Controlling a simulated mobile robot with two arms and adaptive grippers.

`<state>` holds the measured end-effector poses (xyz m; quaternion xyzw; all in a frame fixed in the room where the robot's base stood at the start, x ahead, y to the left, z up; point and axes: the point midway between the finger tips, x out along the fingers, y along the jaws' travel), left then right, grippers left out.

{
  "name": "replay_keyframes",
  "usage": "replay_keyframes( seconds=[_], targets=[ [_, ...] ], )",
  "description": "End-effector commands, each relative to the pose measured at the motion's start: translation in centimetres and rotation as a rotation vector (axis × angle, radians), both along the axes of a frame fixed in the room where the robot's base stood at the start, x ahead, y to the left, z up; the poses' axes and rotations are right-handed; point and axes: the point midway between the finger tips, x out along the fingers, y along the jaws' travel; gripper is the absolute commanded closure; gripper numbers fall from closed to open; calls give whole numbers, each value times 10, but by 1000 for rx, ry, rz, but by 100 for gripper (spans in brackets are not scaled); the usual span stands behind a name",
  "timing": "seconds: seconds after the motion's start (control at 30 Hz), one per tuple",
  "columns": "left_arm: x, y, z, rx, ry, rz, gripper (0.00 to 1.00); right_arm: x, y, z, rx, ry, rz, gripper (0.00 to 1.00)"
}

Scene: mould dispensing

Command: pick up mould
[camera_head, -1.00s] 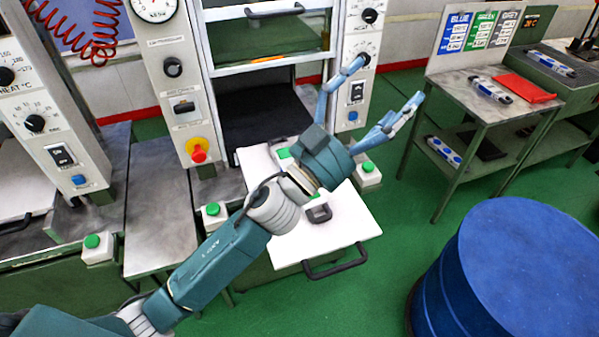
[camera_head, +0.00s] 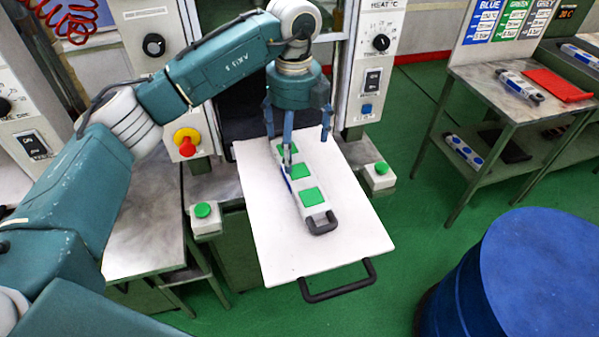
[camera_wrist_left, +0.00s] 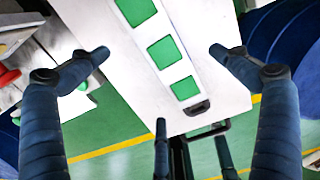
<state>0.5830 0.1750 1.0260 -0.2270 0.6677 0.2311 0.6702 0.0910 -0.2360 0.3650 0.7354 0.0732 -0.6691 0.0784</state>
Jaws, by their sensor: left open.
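The mould (camera_head: 309,193) is a long pale bar with green squares on top and a dark handle at its near end. It lies on the white pulled-out tray (camera_head: 275,245) of the press. My left gripper (camera_head: 298,138) is above the far part of the mould, pointing down with its fingers spread. In the left wrist view the mould (camera_wrist_left: 163,50) shows between the open fingers of the left gripper (camera_wrist_left: 160,55), apart from them. The head view does not show clearly whether a finger touches it. My right gripper is not in view.
Green-button boxes (camera_head: 204,217) and (camera_head: 379,176) stand on either side of the tray. A black tray handle (camera_head: 338,281) sticks out in front. A blue drum (camera_head: 530,270) stands at lower right. A side table (camera_head: 500,85) holds another bar and a red folder.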

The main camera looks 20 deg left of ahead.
Motion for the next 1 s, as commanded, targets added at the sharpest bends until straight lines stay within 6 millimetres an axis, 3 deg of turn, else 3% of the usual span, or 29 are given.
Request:
replay_keyframes(
  seconds=[0.13,0.4,0.7,0.97,1.0],
  targets=[
    [-1,-1,-24,-2,5,-4,1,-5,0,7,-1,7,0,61],
    [-2,1,-46,-5,3,-5,1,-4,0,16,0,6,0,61],
    [-2,5,-87,-6,2,-7,1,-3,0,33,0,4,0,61],
    [-2,4,-92,-6,0,-7,1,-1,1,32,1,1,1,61],
    [-2,4,-91,-6,0,-7,5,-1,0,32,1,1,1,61]
  ],
)
